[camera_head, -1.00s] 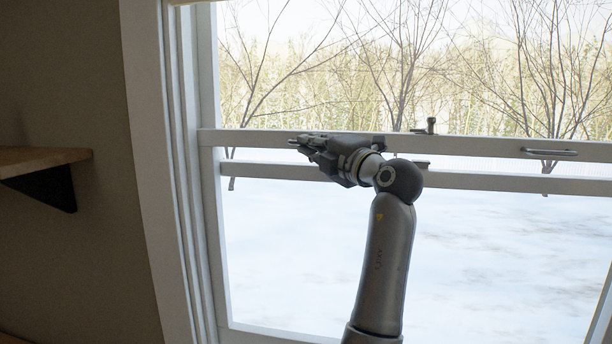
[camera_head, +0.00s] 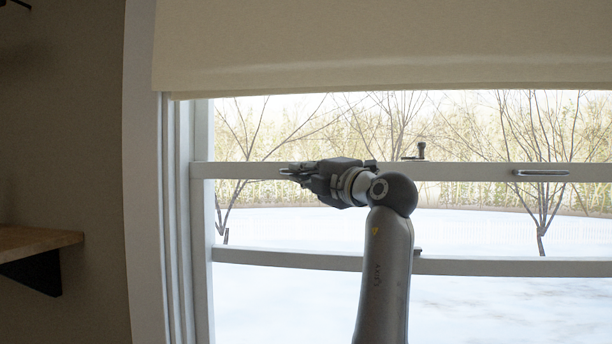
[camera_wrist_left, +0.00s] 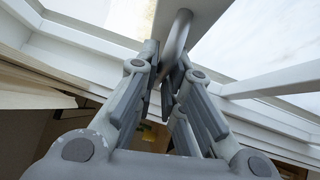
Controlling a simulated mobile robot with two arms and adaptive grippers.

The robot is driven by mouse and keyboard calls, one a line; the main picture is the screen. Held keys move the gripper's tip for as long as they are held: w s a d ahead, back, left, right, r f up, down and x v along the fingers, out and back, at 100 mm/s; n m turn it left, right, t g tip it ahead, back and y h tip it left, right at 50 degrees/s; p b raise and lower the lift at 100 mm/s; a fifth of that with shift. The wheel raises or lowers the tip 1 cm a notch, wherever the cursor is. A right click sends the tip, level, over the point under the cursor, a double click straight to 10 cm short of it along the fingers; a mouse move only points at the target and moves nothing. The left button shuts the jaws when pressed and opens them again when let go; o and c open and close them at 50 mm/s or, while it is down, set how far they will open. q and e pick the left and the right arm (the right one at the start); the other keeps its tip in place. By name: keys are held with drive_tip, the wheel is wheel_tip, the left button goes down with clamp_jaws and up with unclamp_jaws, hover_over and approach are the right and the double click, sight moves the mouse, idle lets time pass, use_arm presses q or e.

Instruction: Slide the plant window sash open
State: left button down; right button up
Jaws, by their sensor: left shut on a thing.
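The window sash (camera_head: 470,171) is a white frame whose rail runs across the middle of the head view, with a metal handle (camera_head: 541,172) on its right part. My left gripper (camera_head: 290,171) lies against the left part of this rail. In the left wrist view, my left gripper (camera_wrist_left: 167,75) is shut on a grey metal bar handle (camera_wrist_left: 177,38) fixed to the white sash rail (camera_wrist_left: 200,8). In the head view that handle is hidden behind the fingers. A second white rail (camera_head: 500,267) crosses below, with a clear gap between the two. My right gripper is not in view.
A beige blind (camera_head: 380,45) hangs over the window's top. A dark latch (camera_head: 421,151) stands on the sash rail. The white window frame (camera_head: 148,220) borders the left side. A wooden shelf (camera_head: 40,239) is on the wall at far left. Snow and bare trees show outside.

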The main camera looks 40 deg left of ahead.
use_arm(q)
drive_tip(key=c, duration=1.8)
unclamp_jaws()
drive_tip(key=shift+c, duration=0.2)
drive_tip(key=shift+d, duration=0.1)
drive_tip(key=v, duration=1.2)
drive_tip(key=shift+w+f, duration=0.1)
drive_tip(key=shift+f, duration=0.05)
